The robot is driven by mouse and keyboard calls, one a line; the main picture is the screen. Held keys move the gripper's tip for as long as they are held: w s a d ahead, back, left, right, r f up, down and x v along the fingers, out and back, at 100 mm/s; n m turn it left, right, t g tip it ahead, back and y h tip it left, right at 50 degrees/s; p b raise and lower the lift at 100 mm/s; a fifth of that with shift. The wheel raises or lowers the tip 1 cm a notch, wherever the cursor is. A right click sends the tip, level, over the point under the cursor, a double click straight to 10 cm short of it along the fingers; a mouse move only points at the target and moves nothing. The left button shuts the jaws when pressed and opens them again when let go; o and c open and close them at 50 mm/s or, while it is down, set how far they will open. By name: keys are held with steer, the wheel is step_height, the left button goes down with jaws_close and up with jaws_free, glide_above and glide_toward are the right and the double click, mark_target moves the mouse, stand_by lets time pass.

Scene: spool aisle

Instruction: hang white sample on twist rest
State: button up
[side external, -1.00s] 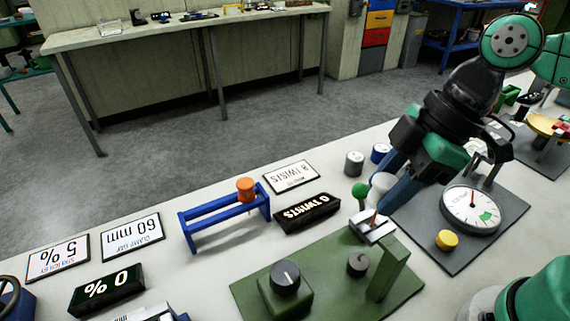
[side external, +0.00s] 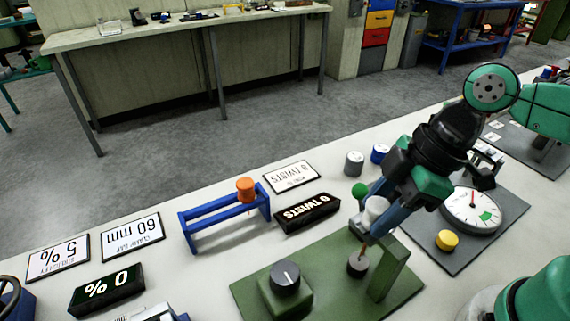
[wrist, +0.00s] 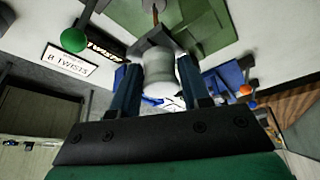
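The white sample (side external: 376,209) is a small white spool held between the blue fingers of my gripper (side external: 384,222). In the wrist view the sample (wrist: 160,73) sits between both fingers (wrist: 160,88), which press against its sides. It is above the back edge of the green board (side external: 330,270), beside the green ball (side external: 359,190) and left of the green post (side external: 388,270). A brown pin (side external: 363,248) shows just below the fingers.
A blue rack (side external: 222,222) with an orange spool (side external: 245,189) stands left of the "0 TWISTS" display (side external: 307,213). Grey (side external: 354,163) and blue-white (side external: 380,153) spools stand behind. Knobs (side external: 285,278) rise from the green board.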

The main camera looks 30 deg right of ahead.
steer(key=o, duration=0.4)
steer(key=shift+v, duration=2.8)
steer(key=w+d+f+m+t+h, duration=0.1)
steer(key=w+d+m, duration=0.1)
steer(key=m, duration=0.2)
steer(key=w+d+f+m+t+h, duration=0.1)
steer(key=w+d+m+t, duration=0.1)
steer(key=d+m, duration=0.1)
steer(key=w+d+f+m+t+h, duration=0.1)
steer(key=w+d+f+m+h, duration=0.1)
steer(key=m, duration=0.3)
steer(key=shift+w+d+t, duration=0.3)
steer(key=shift+w+t, duration=0.1)
steer(key=shift+w, duration=0.1)
